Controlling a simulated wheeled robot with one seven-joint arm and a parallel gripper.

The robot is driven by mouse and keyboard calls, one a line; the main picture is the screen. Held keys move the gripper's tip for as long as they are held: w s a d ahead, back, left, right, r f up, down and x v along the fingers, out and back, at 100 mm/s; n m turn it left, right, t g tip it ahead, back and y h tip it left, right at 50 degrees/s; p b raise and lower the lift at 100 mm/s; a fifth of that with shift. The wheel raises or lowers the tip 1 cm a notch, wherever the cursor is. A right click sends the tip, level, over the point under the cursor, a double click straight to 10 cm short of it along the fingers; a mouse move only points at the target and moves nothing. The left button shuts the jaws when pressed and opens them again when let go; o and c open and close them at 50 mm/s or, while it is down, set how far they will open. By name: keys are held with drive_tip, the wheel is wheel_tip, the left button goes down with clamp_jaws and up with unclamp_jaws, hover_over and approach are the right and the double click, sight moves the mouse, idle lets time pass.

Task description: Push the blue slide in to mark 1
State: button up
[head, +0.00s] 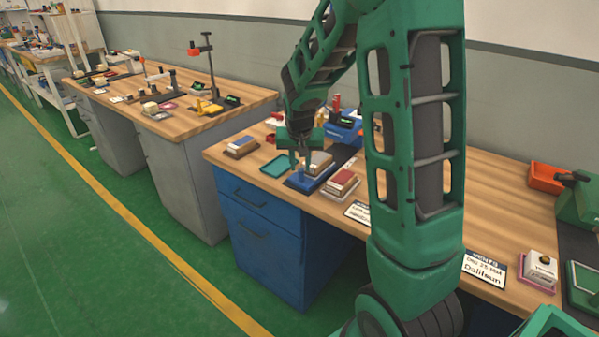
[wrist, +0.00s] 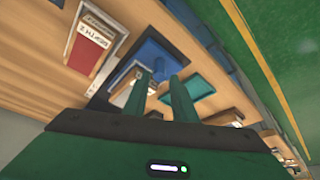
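The blue slide (head: 303,181) is on a dark base on the wooden bench, at its front edge. It also shows in the wrist view as a blue block (wrist: 172,62). My gripper (head: 299,168) points down over the slide, in front of a box with a grey-brown top (head: 321,160). In the wrist view its two green fingers (wrist: 160,78) stand apart, with their tips over or against the blue part. I cannot tell whether they touch it. No grip on anything shows. Mark 1 cannot be made out, and the fingers hide part of the slide.
A teal tray (head: 277,166) lies left of the slide and a red-topped box (head: 342,182) right of it. A brown box (head: 241,146) sits at the bench's left end. A blue bin (head: 344,130) stands behind. My arm hides the bench's middle.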

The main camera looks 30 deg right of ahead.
sight(300, 169)
drive_tip(key=shift+x, duration=2.1)
clamp_jaws()
drive_tip(key=shift+w+d, duration=0.1)
